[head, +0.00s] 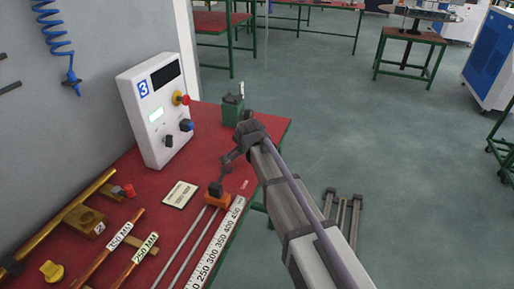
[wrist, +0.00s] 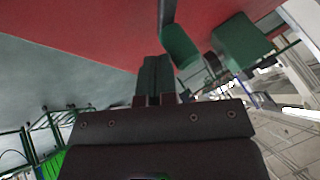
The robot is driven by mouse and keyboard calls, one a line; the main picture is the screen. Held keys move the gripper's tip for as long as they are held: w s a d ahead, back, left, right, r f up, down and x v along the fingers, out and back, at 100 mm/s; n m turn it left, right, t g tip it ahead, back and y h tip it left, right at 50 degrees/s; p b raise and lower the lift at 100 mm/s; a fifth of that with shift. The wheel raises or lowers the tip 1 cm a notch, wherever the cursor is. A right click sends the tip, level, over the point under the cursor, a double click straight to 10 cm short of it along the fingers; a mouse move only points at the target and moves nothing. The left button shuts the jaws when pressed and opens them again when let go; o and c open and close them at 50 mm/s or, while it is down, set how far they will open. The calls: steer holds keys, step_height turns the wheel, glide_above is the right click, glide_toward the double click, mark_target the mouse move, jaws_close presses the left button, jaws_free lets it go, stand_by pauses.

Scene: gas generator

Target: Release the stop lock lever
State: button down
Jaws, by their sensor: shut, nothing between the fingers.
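An orange stop block (head: 215,199) sits on two thin parallel rods beside a white ruler on the red bench. A small dark lever (head: 215,188) is on top of the block. My gripper (head: 226,160) is above and slightly right of the block in the head view, apart from it as far as I can tell. In the wrist view its fingers (wrist: 155,82) are together and hold nothing. The orange block and its lever cannot be made out in the wrist view.
A control box (head: 152,110) marked 3, with red, blue and black knobs, stands by the wall. A green vise-like item (head: 233,112) is at the bench's back corner. A white card (head: 179,194), copper tubes (head: 119,247) and the ruler (head: 217,247) lie around the block.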

steer(key=shift+w+a, duration=0.1)
steer(key=shift+w, duration=0.1)
stand_by(0.5)
steer(key=shift+r, duration=0.1)
steer(key=shift+s+r+p, duration=0.15)
steer(key=shift+r+p, duration=0.15)
steer(key=shift+p, duration=0.05)
steer(key=d+p+v, duration=0.1)
steer(key=p+v, duration=0.6)
steer(key=v, duration=0.2)
steer(key=shift+d, duration=0.15)
